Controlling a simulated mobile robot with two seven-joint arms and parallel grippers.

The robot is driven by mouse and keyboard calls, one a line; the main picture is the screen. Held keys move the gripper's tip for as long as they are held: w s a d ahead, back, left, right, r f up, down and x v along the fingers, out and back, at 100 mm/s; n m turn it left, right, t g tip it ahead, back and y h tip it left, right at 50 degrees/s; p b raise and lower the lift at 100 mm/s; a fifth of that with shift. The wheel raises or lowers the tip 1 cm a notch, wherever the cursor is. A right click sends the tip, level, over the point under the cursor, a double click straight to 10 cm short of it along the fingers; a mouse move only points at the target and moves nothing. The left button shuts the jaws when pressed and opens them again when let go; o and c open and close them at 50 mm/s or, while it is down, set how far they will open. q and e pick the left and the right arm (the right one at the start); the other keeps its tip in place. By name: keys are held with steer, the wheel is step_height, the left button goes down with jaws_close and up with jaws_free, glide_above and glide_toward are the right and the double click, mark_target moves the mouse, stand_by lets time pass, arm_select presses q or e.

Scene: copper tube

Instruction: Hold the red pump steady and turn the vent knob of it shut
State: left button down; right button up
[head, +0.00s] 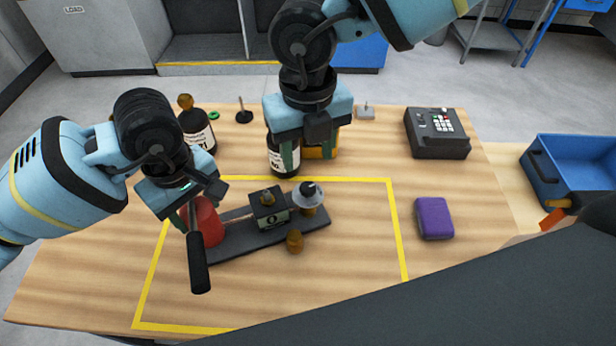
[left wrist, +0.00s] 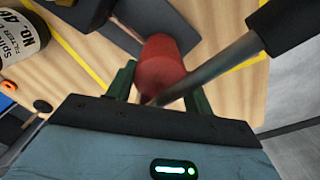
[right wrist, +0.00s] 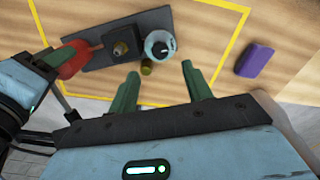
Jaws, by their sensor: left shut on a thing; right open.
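The red pump has a red cylinder (head: 206,222) at the left end of a dark base plate (head: 240,240), with a black-gripped lever (head: 198,265) beside it. My left gripper (left wrist: 157,88) is shut on the red cylinder from above. The plate carries a dark block (head: 270,212), a grey round dial-like knob with a dark centre (head: 308,198) at the right, and a small brass knob (head: 295,240) at the front edge. I cannot tell which is the vent knob. My right gripper (right wrist: 160,88) is open and empty above the table, apart from both knobs, which lie beyond its fingertips.
A yellow outline (head: 398,230) frames the pump. Dark bottles (head: 198,130) stand behind it, one (head: 284,157) partly hidden by my right gripper. A purple block (head: 434,218) lies right, a dark keypad device (head: 437,135) behind it. A blue bin (head: 570,165) is far right.

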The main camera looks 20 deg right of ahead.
mark_target(308, 187)
step_height(308, 187, down, 8)
steer(key=shift+r, duration=0.15)
stand_by(0.3)
steer(key=c, duration=1)
steer(key=shift+o, duration=0.2)
